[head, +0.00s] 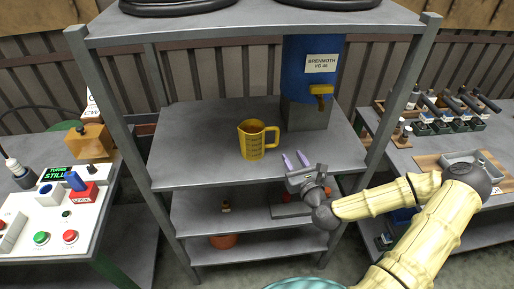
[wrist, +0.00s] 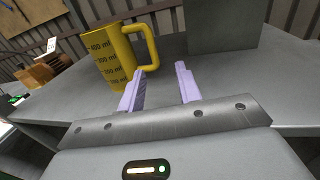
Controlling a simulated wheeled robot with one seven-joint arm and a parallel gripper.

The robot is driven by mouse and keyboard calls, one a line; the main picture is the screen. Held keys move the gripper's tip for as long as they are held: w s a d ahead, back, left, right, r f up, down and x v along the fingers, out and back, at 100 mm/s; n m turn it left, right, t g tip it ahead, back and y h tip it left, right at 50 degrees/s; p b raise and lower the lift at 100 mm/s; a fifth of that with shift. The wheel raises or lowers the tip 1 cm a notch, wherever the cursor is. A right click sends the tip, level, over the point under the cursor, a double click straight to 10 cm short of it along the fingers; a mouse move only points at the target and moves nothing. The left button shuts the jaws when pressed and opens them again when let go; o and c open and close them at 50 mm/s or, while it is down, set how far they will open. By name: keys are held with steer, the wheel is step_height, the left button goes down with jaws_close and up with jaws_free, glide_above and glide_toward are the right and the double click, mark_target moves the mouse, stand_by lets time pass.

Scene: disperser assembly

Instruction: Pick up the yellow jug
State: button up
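The yellow jug (head: 252,143) stands upright on the middle shelf of a grey metal rack, with its handle on the right. It also shows in the wrist view (wrist: 113,58), with black volume marks on its side and the handle turned toward my fingers. My gripper (head: 296,159) is in front of the jug and to its right, near the shelf's front edge. In the wrist view its two pale purple fingers (wrist: 160,82) are apart with nothing between them. The left finger's tip appears close to the bottom of the handle; I cannot tell if they touch.
A blue dispenser (head: 312,78) with a yellow tap stands on a grey block (head: 307,115) behind and right of the jug. Rack posts rise at both sides and an upper shelf (head: 245,22) hangs above. The shelf left of the jug is clear.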

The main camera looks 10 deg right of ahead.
mark_target(278, 139)
steer(key=shift+w+a+f+b, duration=0.1)
steer(key=shift+w+f+b, duration=0.2)
steer(key=shift+b, duration=1.35)
steer(key=b, duration=0.3)
steer(key=shift+w+a, duration=0.1)
steer(key=shift+a, duration=0.25)
steer(key=w, duration=0.2)
steer(key=w+a, duration=0.1)
steer(key=w, duration=0.1)
steer(key=shift+r+p, duration=0.3)
steer(key=shift+w, duration=0.45)
steer(key=shift+w+a+f+p, duration=0.1)
steer(key=shift+w+a+p, duration=0.15)
steer(key=shift+w, duration=0.6)
steer(key=shift+w+a+r+p, duration=0.1)
steer(key=shift+w+a, duration=0.15)
steer(key=shift+w, duration=0.55)
steer(key=shift+w+a+f+p, duration=0.1)
steer(key=shift+w+a+p, duration=0.15)
steer(key=shift+w, duration=0.6)
jaws_close()
